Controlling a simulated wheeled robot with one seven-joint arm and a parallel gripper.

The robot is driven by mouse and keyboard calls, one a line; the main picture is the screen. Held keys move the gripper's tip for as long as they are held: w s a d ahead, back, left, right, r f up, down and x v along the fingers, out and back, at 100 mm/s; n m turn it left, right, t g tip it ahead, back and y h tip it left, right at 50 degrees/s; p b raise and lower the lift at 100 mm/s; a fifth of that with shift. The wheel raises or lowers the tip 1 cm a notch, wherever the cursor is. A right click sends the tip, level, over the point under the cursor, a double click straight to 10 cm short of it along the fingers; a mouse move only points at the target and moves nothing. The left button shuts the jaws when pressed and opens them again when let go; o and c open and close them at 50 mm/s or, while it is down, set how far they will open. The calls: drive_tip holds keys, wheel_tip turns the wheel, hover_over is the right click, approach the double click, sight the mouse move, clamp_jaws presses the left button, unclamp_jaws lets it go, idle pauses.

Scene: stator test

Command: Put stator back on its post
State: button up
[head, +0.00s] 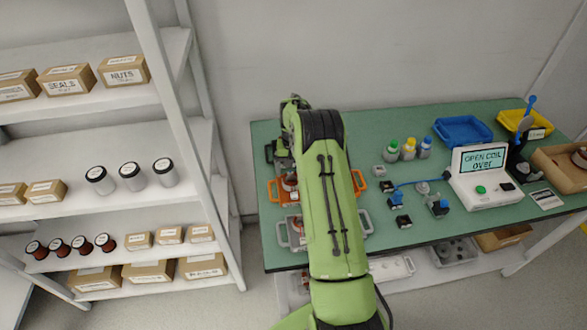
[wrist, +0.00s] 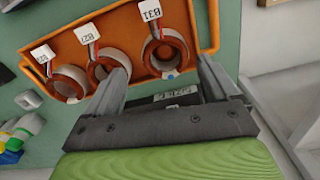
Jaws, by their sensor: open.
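The middle stator (wrist: 104,66) and the left stator (wrist: 68,84) carry tags too. My gripper (wrist: 164,68) is open, its fingertips to either side of the right stator's near edge; contact is not clear. The left finger overlaps the middle stator. In the head view my arm hides my gripper and most of the orange tray (head: 357,183). I cannot make out which post is the stator's.
A tester (head: 484,177) reading "OPEN COIL over" stands on the green table (head: 460,222), with small blue-and-black fixtures (head: 403,221) left of it. A blue bin (head: 463,131), yellow bin (head: 512,121) and bottles (head: 408,149) stand behind. A grey tray (head: 284,234) lies in front. Shelves (head: 95,125) stand left.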

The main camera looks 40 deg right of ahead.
drive_tip(key=shift+o, duration=0.8)
wheel_tip(320, 180, up, 16)
drive_tip(key=p, duration=0.1)
drive_tip(key=shift+f+p, duration=0.15)
drive_tip(key=shift+p, duration=0.25)
